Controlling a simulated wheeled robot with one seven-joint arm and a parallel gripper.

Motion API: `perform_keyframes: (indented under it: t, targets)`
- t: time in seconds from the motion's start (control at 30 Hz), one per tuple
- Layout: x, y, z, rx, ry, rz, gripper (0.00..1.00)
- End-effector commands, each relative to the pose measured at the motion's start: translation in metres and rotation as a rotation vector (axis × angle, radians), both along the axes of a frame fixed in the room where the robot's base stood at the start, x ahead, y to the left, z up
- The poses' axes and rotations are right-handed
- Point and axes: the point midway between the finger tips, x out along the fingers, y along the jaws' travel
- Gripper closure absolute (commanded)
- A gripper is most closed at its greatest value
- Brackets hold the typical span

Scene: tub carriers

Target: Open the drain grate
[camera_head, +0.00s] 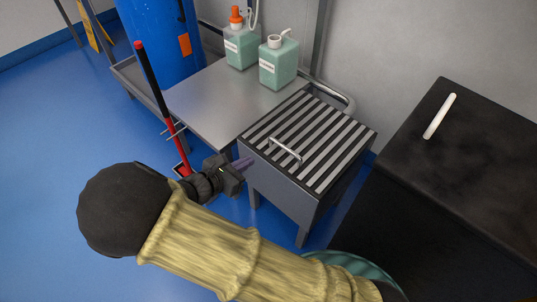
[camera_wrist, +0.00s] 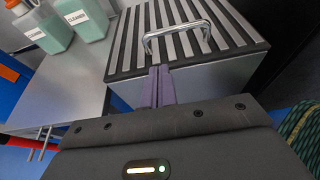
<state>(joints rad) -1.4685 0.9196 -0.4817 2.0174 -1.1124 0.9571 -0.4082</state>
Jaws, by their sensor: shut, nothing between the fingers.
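The drain grate (camera_head: 312,137) is a slatted metal panel with dark gaps, lying flat on top of a grey metal box at the end of a steel table. Its curved metal handle (camera_head: 285,151) stands up near the front edge. In the wrist view the grate (camera_wrist: 188,16) fills the top middle, with the handle (camera_wrist: 178,32) just beyond my fingertips. My gripper (camera_head: 246,163) is at the box's front left side, its purple fingers shut and empty. In the wrist view my gripper (camera_wrist: 160,72) points at the handle, apparently short of it.
Two green cleaner bottles (camera_head: 278,62) stand on the steel table (camera_head: 215,100) behind the grate. A black cabinet (camera_head: 470,150) with a white handle is at right. A red and black pole (camera_head: 160,100) stands left of the table. Blue floor is open at left.

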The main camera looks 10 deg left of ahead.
Motion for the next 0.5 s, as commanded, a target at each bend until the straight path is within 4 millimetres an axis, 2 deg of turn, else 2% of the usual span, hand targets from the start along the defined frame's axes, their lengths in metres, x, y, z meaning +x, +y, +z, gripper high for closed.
perform_keyframes:
  t: [0.27, 0.5]
  targets:
    - [0.003, -0.003, -0.001, 0.002, 0.001, -0.003, 1.0]
    - [0.023, -0.019, -0.013, 0.001, 0.002, -0.005, 1.0]
